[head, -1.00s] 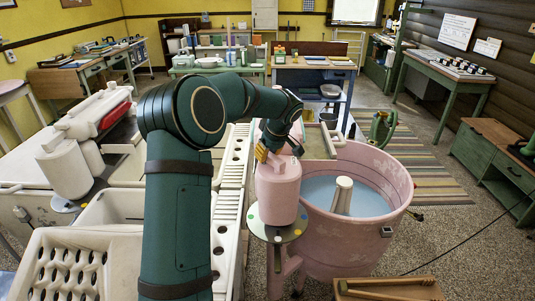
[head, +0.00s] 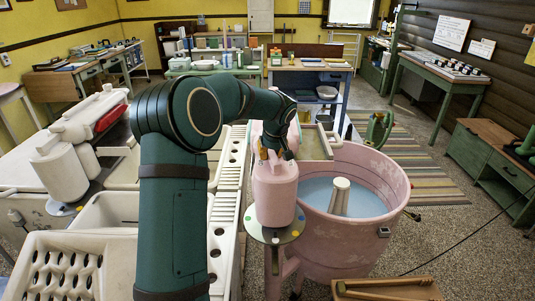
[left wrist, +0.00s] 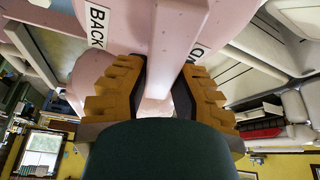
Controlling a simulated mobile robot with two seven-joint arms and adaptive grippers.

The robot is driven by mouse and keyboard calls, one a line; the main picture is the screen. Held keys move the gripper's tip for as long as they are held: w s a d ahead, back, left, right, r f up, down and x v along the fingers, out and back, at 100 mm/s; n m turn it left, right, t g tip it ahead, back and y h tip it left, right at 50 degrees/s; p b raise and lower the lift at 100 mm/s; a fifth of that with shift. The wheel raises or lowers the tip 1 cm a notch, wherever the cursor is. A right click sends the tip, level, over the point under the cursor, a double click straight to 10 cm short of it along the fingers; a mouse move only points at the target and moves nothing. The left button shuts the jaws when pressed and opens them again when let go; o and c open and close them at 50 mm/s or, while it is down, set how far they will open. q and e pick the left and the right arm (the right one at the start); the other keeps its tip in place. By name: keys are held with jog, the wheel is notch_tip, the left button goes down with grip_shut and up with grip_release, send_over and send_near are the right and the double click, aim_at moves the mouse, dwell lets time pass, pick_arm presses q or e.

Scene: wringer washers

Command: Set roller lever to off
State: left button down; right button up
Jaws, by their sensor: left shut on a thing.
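The pink washer has a round tub (head: 345,235) with blue water and a pale agitator (head: 340,196). Its pink roller gear housing (head: 275,195) stands at the tub's left. My left gripper (head: 269,156) is at the top of this housing, its fingers partly hidden by the arm. In the left wrist view, the ochre finger pads (left wrist: 158,90) are shut around a pale pink lever bar (left wrist: 180,30). A "BACK" label (left wrist: 97,25) is left of the bar; a partly covered label (left wrist: 196,50) is on its right. My right gripper is not in view.
A white washer (head: 62,172) and pale slotted tubs (head: 70,265) stand left, close to my left arm. A wooden tray (head: 385,290) is at the front right. Striped rug and open floor lie beyond the pink tub.

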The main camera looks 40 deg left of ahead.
aim_at(276, 160)
pick_arm(q)
jog(key=shift+w+d+f+m+t+h, duration=0.1)
jog(key=shift+w+d+m+t+h, duration=0.15)
jog(key=shift+m, duration=0.45)
jog(key=shift+w+d+f+m+t+h, duration=0.15)
jog(key=shift+w+d+m+h, duration=0.1)
jog(key=shift+m, duration=0.45)
jog(key=shift+r+p, duration=0.1)
jog(key=shift+p, duration=0.2)
jog(key=c, duration=0.7)
grip_release()
jog(key=shift+w, duration=0.1)
jog(key=shift+c, duration=0.2)
jog(key=shift+r, duration=0.1)
jog(key=v, duration=1.2)
